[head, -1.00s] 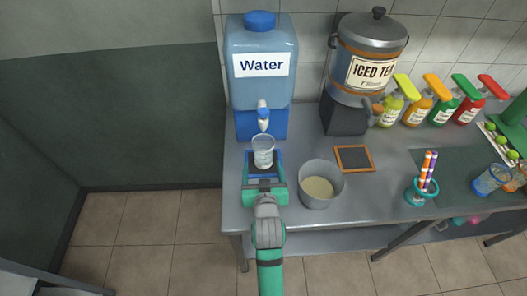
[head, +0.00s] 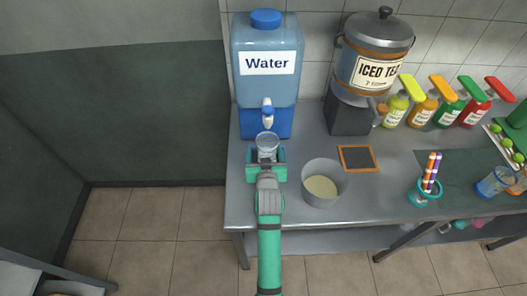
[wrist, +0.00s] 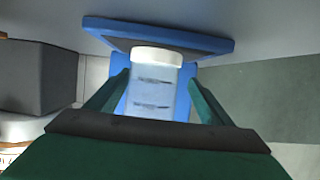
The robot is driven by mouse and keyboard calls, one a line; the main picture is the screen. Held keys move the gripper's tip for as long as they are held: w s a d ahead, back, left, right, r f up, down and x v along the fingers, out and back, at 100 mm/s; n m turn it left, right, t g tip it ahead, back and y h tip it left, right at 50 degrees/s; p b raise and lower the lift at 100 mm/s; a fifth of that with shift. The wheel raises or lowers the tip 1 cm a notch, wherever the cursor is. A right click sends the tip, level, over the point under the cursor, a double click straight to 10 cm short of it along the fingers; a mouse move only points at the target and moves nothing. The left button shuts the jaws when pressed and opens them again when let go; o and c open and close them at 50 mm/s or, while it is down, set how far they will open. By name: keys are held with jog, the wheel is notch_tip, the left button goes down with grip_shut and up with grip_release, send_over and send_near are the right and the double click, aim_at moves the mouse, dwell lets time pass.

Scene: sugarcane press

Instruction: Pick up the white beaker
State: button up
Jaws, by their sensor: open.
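The white beaker (head: 267,144) is a clear, whitish cup standing under the tap of the water dispenser. In the wrist view the beaker (wrist: 153,85) is upside down in the picture, with dark marks on its side and a white band at one end. My gripper (head: 266,158) is at the beaker on the near side. In the wrist view its green fingers (wrist: 158,95) lie on either side of the beaker, open, with a gap visible at least on the right. The beaker's lower part is hidden by my gripper in the head view.
The blue water dispenser (head: 265,85) stands right behind the beaker. A grey pot (head: 323,190) with pale contents stands close to the right of my gripper. A small framed board (head: 357,158) and the iced tea urn (head: 376,60) are farther right. The counter's left edge is close.

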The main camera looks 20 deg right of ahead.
jog(key=shift+s+d, duration=0.25)
jog(key=shift+d, duration=0.45)
jog(key=c, duration=1.2)
jog(key=shift+c, duration=0.7)
jog(key=shift+a+r, duration=0.15)
jog(key=shift+a, duration=0.1)
